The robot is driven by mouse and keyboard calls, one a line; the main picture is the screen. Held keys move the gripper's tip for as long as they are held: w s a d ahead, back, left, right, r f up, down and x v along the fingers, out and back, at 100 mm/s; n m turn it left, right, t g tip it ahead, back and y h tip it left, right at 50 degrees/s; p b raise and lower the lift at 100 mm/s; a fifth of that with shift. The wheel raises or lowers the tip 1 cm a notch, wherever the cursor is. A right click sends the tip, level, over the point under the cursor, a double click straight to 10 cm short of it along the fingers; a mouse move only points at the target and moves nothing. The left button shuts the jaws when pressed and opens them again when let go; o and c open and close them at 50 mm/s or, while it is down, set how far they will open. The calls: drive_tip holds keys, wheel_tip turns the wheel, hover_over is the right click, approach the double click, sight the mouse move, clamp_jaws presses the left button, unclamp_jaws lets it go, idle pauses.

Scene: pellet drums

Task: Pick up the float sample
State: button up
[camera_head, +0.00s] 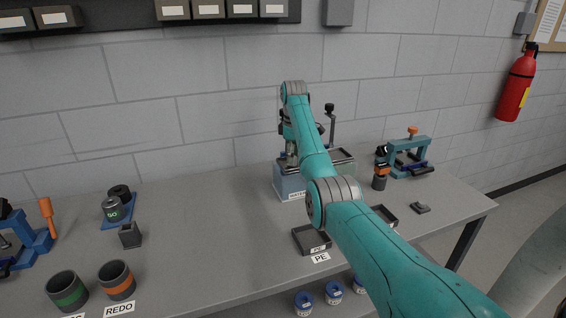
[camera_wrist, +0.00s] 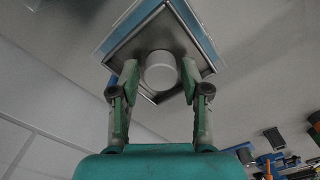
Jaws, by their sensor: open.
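A pale round piece (camera_wrist: 162,72), which may be the float sample, shows in the wrist view inside a square blue-walled container. My gripper (camera_wrist: 160,82) is open, with one finger on each side of the round piece. I cannot tell whether the fingers touch it. In the head view my gripper (camera_head: 291,152) points down over the blue-grey container (camera_head: 289,184) with a white label, at the back of the bench. The round piece does not show there; the container's inside is hidden.
A dark tray (camera_head: 311,240) labelled PE lies in front of the container, and another tray (camera_head: 384,215) lies right of my arm. A teal clamp frame (camera_head: 408,158) stands at the right. Green-banded (camera_head: 67,291) and orange-banded (camera_head: 117,281) cups stand front left.

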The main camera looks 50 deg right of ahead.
drive_tip(key=shift+f, duration=0.35)
drive_tip(key=shift+c, duration=0.3)
drive_tip(key=c, duration=0.7)
drive_tip(key=shift+r, duration=0.1)
drive_tip(key=shift+c, duration=0.2)
